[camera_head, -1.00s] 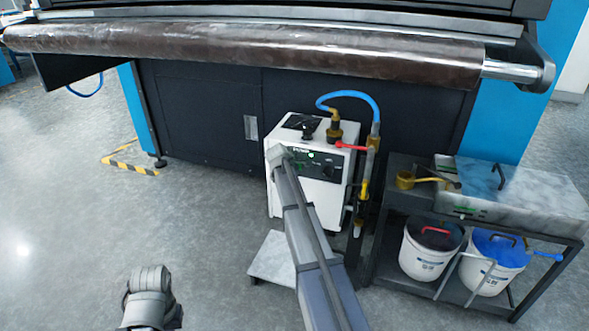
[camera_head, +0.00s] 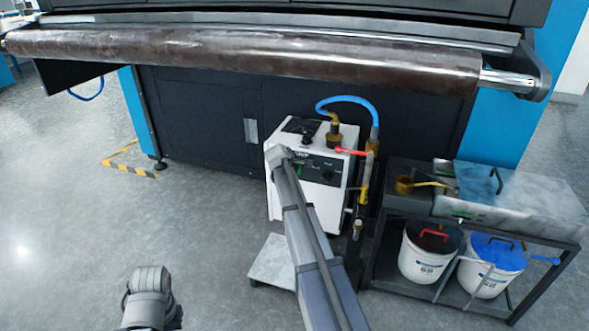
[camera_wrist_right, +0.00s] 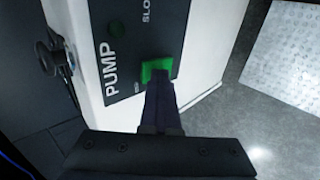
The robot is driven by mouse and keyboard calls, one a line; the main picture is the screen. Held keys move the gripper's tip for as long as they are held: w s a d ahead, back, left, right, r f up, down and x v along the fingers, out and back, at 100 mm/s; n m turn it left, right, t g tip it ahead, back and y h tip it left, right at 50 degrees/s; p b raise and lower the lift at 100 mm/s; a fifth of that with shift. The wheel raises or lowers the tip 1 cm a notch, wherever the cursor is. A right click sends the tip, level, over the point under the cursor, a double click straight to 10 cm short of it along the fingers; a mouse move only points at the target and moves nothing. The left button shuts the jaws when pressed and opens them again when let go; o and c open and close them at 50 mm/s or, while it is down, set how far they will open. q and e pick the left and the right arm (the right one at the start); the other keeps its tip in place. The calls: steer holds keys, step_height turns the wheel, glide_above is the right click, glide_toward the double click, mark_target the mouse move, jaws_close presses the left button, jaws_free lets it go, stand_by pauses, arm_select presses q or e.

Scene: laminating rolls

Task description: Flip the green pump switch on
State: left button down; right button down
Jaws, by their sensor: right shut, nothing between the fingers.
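The white pump unit (camera_head: 283,207) stands on the floor in front of the dark machine, with a dark control panel (camera_head: 325,172) on its front. In the right wrist view the panel (camera_wrist_right: 113,24) carries the word PUMP, and the green pump switch (camera_wrist_right: 156,66) lights up beside it. My right gripper (camera_wrist_right: 160,84) is shut and empty, its fingertips at the green switch and covering part of it. Whether they touch it I cannot tell. In the head view my right arm reaches up to the panel and hides part of it. My left gripper does not show clearly.
A brown roll (camera_head: 240,58) spans the machine above. A blue hose (camera_head: 345,98) and brass pipe with a red lever (camera_head: 350,152) stand right of the pump. A rack (camera_head: 408,211) with two buckets is further right. A metal step (camera_head: 272,262) lies in front.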

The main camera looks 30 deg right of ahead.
steer(key=s+a+f+p+v, duration=0.1)
steer(key=p+v, duration=0.6)
steer(key=v, duration=0.6)
steer(key=shift+a+f, duration=0.25)
steer(key=shift+f, duration=0.15)
steer(key=shift+s+a+f+b, duration=0.1)
steer(key=shift+a+f+b, duration=0.05)
steer(key=shift+f+b, duration=0.4)
